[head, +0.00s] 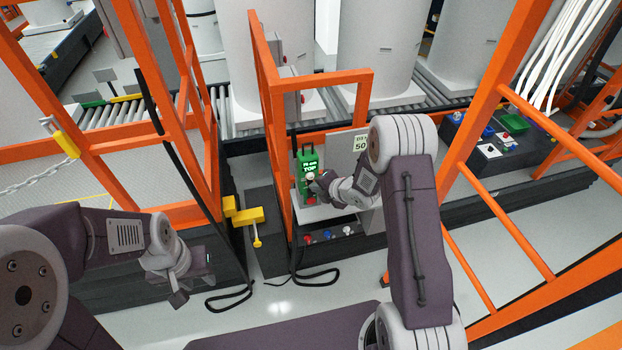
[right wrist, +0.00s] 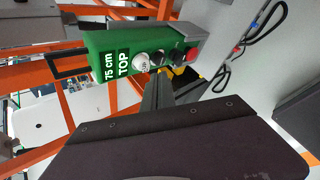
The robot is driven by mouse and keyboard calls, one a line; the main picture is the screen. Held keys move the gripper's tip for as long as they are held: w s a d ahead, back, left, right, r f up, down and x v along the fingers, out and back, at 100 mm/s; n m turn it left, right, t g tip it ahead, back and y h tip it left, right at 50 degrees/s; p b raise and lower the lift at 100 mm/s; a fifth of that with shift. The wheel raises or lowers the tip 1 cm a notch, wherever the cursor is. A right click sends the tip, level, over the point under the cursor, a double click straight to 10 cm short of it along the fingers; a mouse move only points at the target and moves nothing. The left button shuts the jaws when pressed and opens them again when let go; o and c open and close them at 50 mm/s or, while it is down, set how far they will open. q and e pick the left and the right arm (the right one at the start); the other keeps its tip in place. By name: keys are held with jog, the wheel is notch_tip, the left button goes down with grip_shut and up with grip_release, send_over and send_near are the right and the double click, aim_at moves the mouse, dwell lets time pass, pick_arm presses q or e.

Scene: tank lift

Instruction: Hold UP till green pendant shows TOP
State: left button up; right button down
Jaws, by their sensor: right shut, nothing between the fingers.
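The green pendant (head: 308,160) hangs at the orange frame in the middle of the head view. In the right wrist view the pendant (right wrist: 105,68) shows "75 cm TOP" in white letters. A white button (right wrist: 141,62) sits beside the text, followed by dark buttons and a red one (right wrist: 193,54). My right gripper (head: 315,186) is shut and empty, its tip at the pendant's white button; it also shows in the right wrist view (right wrist: 154,80). I cannot tell whether it touches the button. My left gripper (head: 194,281) hangs apart from the pendant, at lower left.
Large white tanks (head: 380,45) stand on the roller conveyor (head: 220,105) behind. Orange posts and rails (head: 275,80) surround the pendant. A yellow latch (head: 247,215) is to its left. Black cables (head: 315,277) lie on the floor below. A control panel (head: 490,140) stands at right.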

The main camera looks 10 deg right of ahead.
jog(key=shift+s+d+b, duration=0.1)
jog(key=shift+s+b, duration=0.65)
jog(key=shift+s, duration=1.4)
